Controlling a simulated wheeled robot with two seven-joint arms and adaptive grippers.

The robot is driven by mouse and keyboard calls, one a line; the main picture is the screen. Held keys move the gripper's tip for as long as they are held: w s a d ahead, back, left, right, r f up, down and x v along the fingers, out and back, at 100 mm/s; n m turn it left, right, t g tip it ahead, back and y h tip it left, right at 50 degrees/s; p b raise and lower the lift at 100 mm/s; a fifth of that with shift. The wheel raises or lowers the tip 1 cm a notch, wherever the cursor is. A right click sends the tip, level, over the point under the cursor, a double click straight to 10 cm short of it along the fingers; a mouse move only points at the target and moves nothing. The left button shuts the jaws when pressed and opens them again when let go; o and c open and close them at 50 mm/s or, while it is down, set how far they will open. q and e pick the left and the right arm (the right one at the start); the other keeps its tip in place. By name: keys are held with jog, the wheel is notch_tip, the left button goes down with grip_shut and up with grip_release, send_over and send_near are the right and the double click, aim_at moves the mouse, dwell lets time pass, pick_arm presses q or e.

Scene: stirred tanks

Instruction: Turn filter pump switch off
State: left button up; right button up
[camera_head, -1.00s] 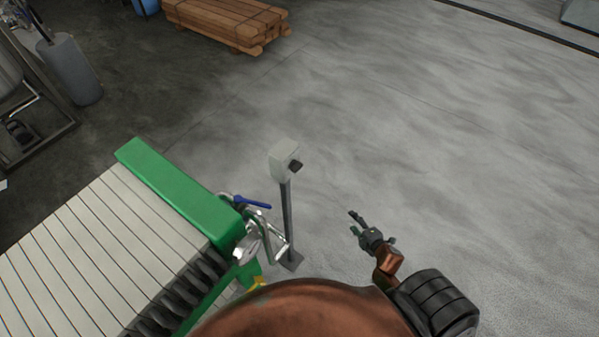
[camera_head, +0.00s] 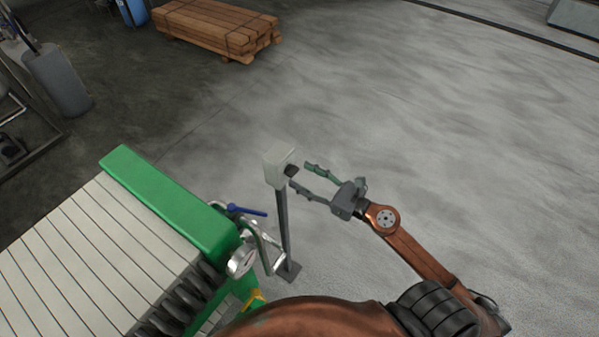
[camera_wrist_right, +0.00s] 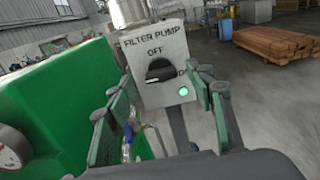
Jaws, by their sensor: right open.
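The filter pump switch box (camera_head: 277,168) is a pale grey box on a dark post, right of the green filter press. Its black knob (camera_head: 291,171) faces my right gripper (camera_head: 299,176), which is open with its two fingers reaching toward the knob. In the right wrist view the box (camera_wrist_right: 150,48) reads "FILTER PUMP" and "OFF", with the black knob (camera_wrist_right: 160,71) lying roughly sideways and a green lamp (camera_wrist_right: 183,91) lit. The knob shows between the open fingers (camera_wrist_right: 167,100), with no clear contact. My left gripper is not in view.
The green filter press (camera_head: 170,200) with its pale plates stands close on the left. A blue-handled valve (camera_head: 246,210) and a pressure gauge (camera_head: 242,261) stick out near the post. A wood stack (camera_head: 215,28) lies far back.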

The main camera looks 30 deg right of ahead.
aim_at(292, 171)
jog(key=shift+x, duration=1.2)
jog(key=shift+c, duration=0.7)
jog(key=c, duration=1)
